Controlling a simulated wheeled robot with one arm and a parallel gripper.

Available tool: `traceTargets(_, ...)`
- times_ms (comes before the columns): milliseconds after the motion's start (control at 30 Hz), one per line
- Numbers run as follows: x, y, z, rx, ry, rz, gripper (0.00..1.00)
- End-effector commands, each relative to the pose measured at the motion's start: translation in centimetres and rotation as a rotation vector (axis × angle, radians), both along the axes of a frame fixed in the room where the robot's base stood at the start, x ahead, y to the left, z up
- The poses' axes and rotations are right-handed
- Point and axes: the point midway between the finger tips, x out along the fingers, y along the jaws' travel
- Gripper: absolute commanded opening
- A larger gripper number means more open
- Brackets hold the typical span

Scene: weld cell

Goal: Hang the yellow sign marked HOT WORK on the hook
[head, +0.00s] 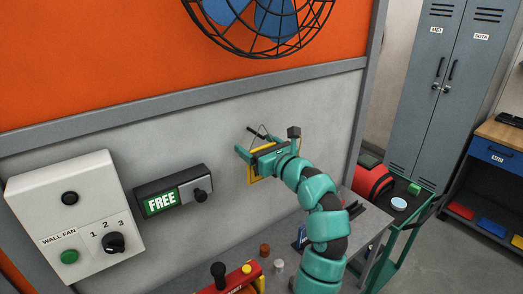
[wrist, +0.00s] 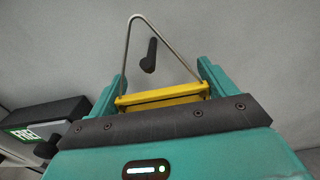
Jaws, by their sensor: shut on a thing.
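The yellow sign (head: 253,172) is between the fingers of my gripper (head: 258,148), close to the grey wall. In the wrist view, its yellow top edge (wrist: 165,96) shows between the teal fingers of my gripper (wrist: 162,84). A thin wire loop (wrist: 128,50) rises from the sign to a rounded peak. The dark hook (wrist: 150,54) appears inside the loop's outline, below the peak. I cannot tell whether the wire is in front of the hook or around it. The lettering is hidden. In the head view my gripper and arm cover much of the sign.
Left of the sign, a FREE indicator box (head: 175,194) with a knob and a white wall fan control box (head: 72,205) are on the wall. A caged fan (head: 255,25) is above. A bench (head: 362,228) with small items lies below. Wall around the hook is bare.

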Motion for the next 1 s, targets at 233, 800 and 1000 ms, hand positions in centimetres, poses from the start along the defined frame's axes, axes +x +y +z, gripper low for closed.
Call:
traceTargets(233, 0.7, 0.5, -0.8, 0.002, -0.001, 0.0, 0.6)
traceTargets(800, 1.2, 0.8, -2.3, 0.0, -0.002, 0.0, 0.6)
traceTargets(1000, 1.2, 0.8, -2.3, 0.0, -0.004, 0.0, 0.6)
